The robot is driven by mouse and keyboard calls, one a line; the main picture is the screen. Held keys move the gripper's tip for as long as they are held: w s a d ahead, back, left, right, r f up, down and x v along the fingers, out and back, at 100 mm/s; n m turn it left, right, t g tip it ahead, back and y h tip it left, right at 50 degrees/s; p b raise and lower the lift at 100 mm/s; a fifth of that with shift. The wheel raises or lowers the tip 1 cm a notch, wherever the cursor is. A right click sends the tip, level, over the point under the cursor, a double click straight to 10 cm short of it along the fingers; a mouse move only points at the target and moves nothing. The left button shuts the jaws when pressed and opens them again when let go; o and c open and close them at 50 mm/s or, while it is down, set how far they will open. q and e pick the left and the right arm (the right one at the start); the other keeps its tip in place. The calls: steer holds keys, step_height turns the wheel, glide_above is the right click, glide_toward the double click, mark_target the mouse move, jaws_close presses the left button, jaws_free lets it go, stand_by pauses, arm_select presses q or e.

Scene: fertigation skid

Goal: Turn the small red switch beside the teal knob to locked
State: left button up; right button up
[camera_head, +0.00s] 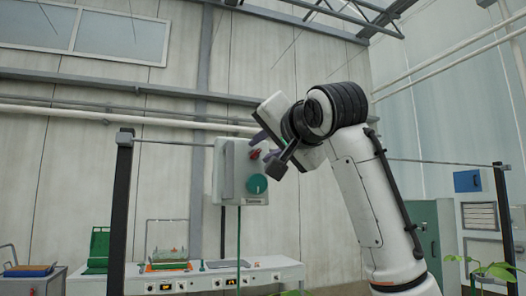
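A light grey control box (228,172) hangs on a post left of centre. A round teal knob (257,184) is on its front face, with a label below it. The small red switch (255,154) sits just above the knob; its exact setting is too small to read. My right gripper (264,146) reaches in from the right, its dark purple fingers close to the red switch. The two fingers look apart, with nothing seen between them. Whether a finger touches the switch I cannot tell. My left gripper is out of view.
A white bench (205,279) with a green-framed clear container (167,243) stands below the box. Dark upright posts (121,215) stand left and right. A green cabinet (424,232) and a blue wall box (467,181) are at right. Plants (490,270) grow at lower right.

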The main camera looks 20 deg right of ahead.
steer(key=s+b, duration=0.2)
steer(key=s, duration=0.7)
steer(key=shift+s+d+b, duration=0.15)
steer(key=shift+b, duration=0.15)
